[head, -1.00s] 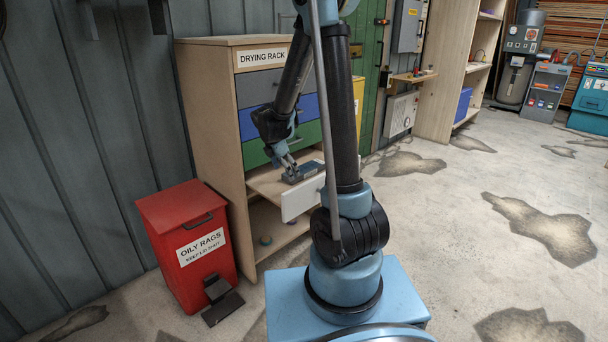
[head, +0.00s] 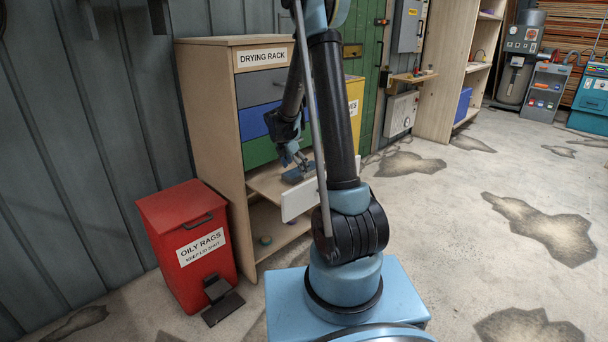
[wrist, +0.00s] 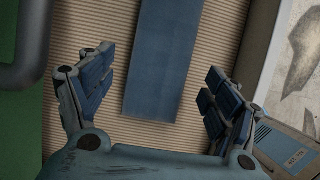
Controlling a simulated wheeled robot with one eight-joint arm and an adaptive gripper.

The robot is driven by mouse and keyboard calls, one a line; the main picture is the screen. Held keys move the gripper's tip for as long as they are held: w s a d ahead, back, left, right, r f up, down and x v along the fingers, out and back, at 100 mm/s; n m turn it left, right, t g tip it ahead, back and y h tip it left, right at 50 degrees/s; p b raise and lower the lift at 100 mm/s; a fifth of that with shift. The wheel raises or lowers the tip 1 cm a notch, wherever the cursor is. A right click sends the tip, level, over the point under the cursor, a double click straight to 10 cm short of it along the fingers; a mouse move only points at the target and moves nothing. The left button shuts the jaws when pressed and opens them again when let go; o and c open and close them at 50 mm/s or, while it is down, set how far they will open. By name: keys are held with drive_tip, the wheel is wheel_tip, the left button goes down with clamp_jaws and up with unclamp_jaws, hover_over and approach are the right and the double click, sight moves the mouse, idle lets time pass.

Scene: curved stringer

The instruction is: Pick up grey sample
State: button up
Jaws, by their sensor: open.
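A flat blue-grey strip (wrist: 160,60), which may be the grey sample, lies on the ribbed floor of the open drawer (wrist: 105,20). In the wrist view it runs down from the top edge and ends between my fingers. My gripper (wrist: 152,100) is open, with one finger on each side of the strip's near end and clear gaps to both. I cannot tell its height above the strip. In the head view my gripper (head: 303,162) is over the pulled-out drawer, where a dark grey piece (head: 296,175) shows partly behind it.
A grey labelled piece (wrist: 288,148) with slots lies beside my right finger. The white drawer front (head: 299,204) stands below the closed green drawer (head: 258,152) of the drying rack. A red oily-rags bin (head: 188,245) is to the left. Open floor lies right.

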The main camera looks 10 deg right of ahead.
drive_tip(key=shift+w+d, duration=0.25)
drive_tip(key=shift+d, duration=0.15)
drive_tip(key=w+d, duration=0.2)
drive_tip(key=shift+d+f, duration=0.1)
drive_tip(key=shift+d, duration=0.3)
drive_tip(key=shift+x, duration=1.05)
drive_tip(key=shift+f, duration=0.35)
drive_tip(key=shift+c, duration=0.3)
drive_tip(key=c, duration=1.3)
